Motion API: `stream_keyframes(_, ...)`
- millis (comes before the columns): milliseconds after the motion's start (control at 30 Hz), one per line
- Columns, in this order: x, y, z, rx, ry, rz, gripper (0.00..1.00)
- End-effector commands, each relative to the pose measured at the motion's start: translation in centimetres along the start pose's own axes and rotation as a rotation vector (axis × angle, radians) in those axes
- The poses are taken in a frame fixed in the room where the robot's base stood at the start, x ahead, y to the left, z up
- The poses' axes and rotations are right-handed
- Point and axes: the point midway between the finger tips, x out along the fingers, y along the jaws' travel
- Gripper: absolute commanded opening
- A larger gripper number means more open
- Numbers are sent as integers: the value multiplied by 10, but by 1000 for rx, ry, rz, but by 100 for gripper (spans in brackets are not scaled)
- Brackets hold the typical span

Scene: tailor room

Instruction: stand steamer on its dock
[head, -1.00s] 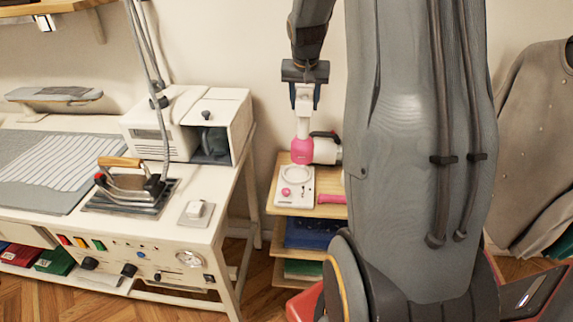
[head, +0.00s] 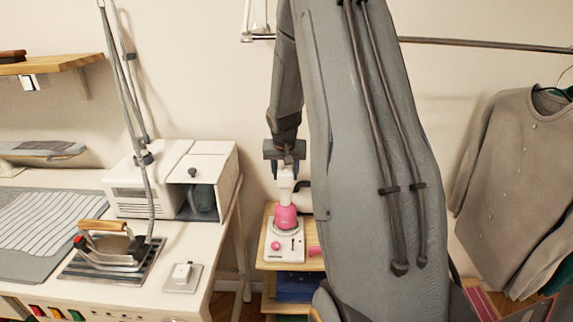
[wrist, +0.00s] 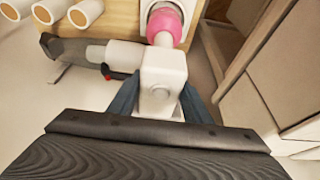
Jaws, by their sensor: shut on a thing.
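The steamer is white with a pink collar (head: 286,217), and it is upright in the head view. My gripper (head: 286,174) is shut on its white upper part from above. The dock (head: 271,254) is a small white base with a pink knob on a wooden shelf. The steamer's pink lower end is right over the dock's round seat; I cannot tell whether it touches or is just above. In the wrist view the steamer's white block (wrist: 163,68) is between my fingers (wrist: 160,100), and its pink end points away. The seat itself is mostly hidden.
A white and grey cylindrical part (wrist: 120,54) lies beside the steamer; I cannot tell if it is joined to it. A white table (head: 215,240) with a boxy machine (head: 140,200) and iron (head: 105,245) stands left. Grey clothes (head: 525,180) hang right.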

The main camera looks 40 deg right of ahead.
Motion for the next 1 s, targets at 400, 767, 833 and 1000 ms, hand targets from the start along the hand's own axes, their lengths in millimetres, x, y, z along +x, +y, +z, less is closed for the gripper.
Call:
stream_keyframes(400, 15, -1, 4, 0, 5, -2, 0)
stream_keyframes(767, 18, 0, 7, 0, 1, 0, 63)
stream_keyframes(833, 18, 0, 7, 0, 1, -1, 63)
stream_keyframes(1000, 17, 0, 7, 0, 1, -1, 63)
